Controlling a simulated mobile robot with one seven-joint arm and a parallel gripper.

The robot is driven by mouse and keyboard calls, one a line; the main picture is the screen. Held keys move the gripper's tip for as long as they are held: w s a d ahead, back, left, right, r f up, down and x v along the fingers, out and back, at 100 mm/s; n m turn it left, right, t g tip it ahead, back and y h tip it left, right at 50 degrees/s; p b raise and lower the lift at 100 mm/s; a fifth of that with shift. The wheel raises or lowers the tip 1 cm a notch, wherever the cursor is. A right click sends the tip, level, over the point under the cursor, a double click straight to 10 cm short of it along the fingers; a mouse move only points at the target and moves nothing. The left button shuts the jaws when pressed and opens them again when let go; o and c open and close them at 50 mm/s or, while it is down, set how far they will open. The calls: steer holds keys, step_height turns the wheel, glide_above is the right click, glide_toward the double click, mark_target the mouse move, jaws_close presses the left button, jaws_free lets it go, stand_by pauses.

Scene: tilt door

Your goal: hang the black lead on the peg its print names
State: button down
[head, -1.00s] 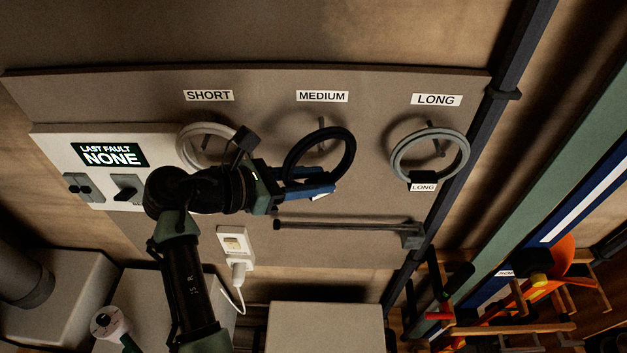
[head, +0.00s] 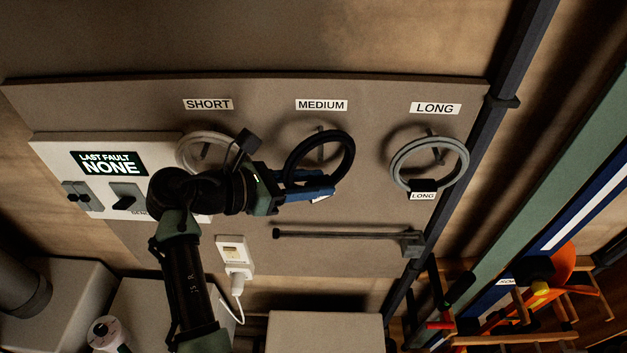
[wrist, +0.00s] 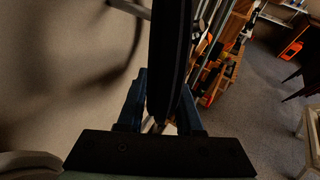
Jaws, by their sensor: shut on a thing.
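The black lead (head: 349,149) is a coiled ring, held at its lower edge by my gripper (head: 318,187) in front of the MEDIUM peg (head: 321,143). The gripper's blue fingers are shut on it. In the wrist view the lead (wrist: 169,60) stands upright between the fingers (wrist: 160,110). The peg shows inside the ring's outline; I cannot tell whether the ring is around it or only in front. A small white patch shows under the fingers; its print cannot be read. The MEDIUM label (head: 321,105) is above the peg.
A grey lead (head: 462,160) with a LONG tag hangs on the LONG peg (head: 437,153). A pale lead (head: 188,151) hangs under the SHORT label (head: 207,104), partly hidden by my arm. A horizontal bar (head: 340,235) sticks out below. A socket with a plug (head: 236,262) is lower left.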

steer(key=shift+w+f, duration=0.45)
steer(key=shift+w, duration=0.25)
stand_by(1.2)
steer(key=shift+c, duration=2.4)
jaws_free()
steer(key=shift+f, duration=0.15)
steer(key=shift+s, duration=0.1)
steer(key=b+v, duration=0.5)
steer(key=v, duration=0.8)
